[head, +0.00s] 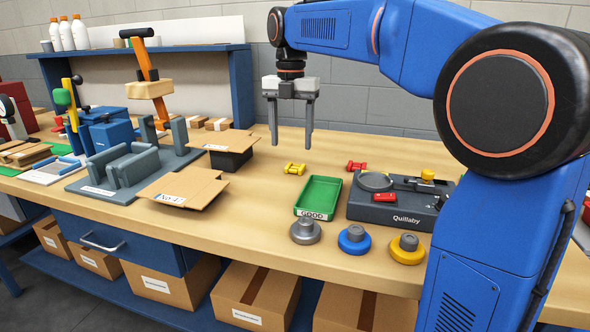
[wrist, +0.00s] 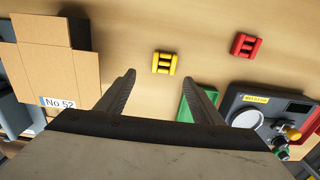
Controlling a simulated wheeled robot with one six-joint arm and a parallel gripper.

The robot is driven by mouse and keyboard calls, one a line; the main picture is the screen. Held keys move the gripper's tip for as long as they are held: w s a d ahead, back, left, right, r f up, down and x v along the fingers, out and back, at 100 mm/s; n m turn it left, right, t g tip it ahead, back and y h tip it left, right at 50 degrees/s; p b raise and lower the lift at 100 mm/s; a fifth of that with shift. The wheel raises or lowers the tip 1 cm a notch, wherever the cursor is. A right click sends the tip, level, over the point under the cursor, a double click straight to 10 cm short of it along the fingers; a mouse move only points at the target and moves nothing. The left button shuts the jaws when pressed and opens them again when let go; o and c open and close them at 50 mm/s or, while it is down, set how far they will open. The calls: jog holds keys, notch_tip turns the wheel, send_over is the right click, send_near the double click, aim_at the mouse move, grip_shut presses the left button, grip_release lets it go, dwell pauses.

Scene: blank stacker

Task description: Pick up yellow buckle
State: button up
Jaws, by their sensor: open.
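The yellow buckle (head: 294,168) lies flat on the wooden workbench, left of a red buckle (head: 356,166) and behind the green tray (head: 318,198). My gripper (head: 290,142) is open and empty, pointing down above the bench close to the yellow buckle. In the wrist view the yellow buckle (wrist: 165,63) shows beyond the two fingertips, roughly between them in width; my gripper (wrist: 160,82) is apart from it. The red buckle (wrist: 246,45) lies to its right in that view.
A grey Quillaby device (head: 395,213) stands right of the tray labelled GOOD. Grey, blue and yellow-based knobs (head: 354,239) stand at the front edge. An open cardboard box (head: 178,190) and a black box with cardboard flaps (head: 232,158) lie left. Bench around the yellow buckle is clear.

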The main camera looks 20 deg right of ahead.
aim_at(295, 166)
notch_tip(295, 166, down, 2)
jog(key=f, duration=0.2)
jog(key=d+f, duration=0.1)
jog(key=shift+w+d+f, duration=0.1)
jog(key=shift+f, duration=0.9)
jog(key=shift+c, duration=0.2)
jog(key=c, duration=1.1)
jog(key=shift+r, duration=0.15)
